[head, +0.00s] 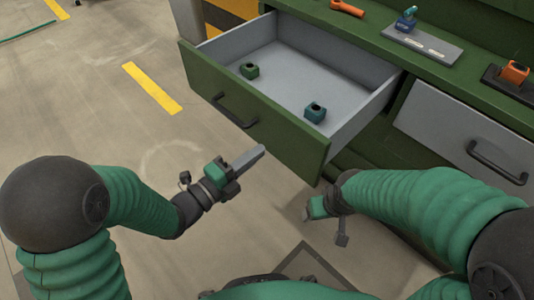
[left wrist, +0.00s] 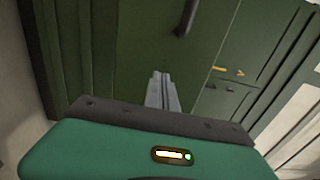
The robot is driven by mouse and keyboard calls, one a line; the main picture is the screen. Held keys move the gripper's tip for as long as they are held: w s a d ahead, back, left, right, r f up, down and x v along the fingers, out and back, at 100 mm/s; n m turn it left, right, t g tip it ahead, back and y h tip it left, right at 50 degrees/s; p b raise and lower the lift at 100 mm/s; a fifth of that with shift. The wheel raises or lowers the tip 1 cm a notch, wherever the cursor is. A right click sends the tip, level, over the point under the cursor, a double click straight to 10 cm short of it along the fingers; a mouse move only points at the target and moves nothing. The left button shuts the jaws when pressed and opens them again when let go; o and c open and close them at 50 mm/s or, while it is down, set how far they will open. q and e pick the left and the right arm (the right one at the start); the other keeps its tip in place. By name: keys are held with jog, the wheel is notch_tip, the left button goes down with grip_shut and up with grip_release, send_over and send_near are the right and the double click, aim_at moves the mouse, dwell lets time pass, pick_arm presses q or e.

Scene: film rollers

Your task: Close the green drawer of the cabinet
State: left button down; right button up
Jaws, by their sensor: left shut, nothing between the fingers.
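The green drawer (head: 262,128) of the cabinet (head: 457,70) stands pulled out, with grey inner walls and a dark handle (head: 235,110) on its green front. A small green block (head: 249,70) and a teal block (head: 315,112) lie inside it. My left gripper (head: 257,156) is shut and empty, in front of the drawer front and below and to the right of the handle. In the left wrist view the shut fingers (left wrist: 162,92) point at a green panel, with a dark handle end (left wrist: 186,18) above. My right gripper (head: 340,238) is low beneath the drawer's right corner, partly hidden by its arm; its jaws are unclear.
A grey drawer (head: 460,140) with a dark handle sits to the right and looks shut. The cabinet top holds an orange tool (head: 347,7), a grey plate (head: 421,43) with a blue part and an orange part (head: 514,72).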

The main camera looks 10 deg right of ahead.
aim_at(276, 138)
pick_arm(q)
jog(key=shift+b+x, duration=0.45)
jog(key=shift+x, duration=1.6)
pick_arm(e)
jog(key=shift+f, duration=0.45)
pick_arm(q)
jog(key=shift+w+d+r, duration=0.1)
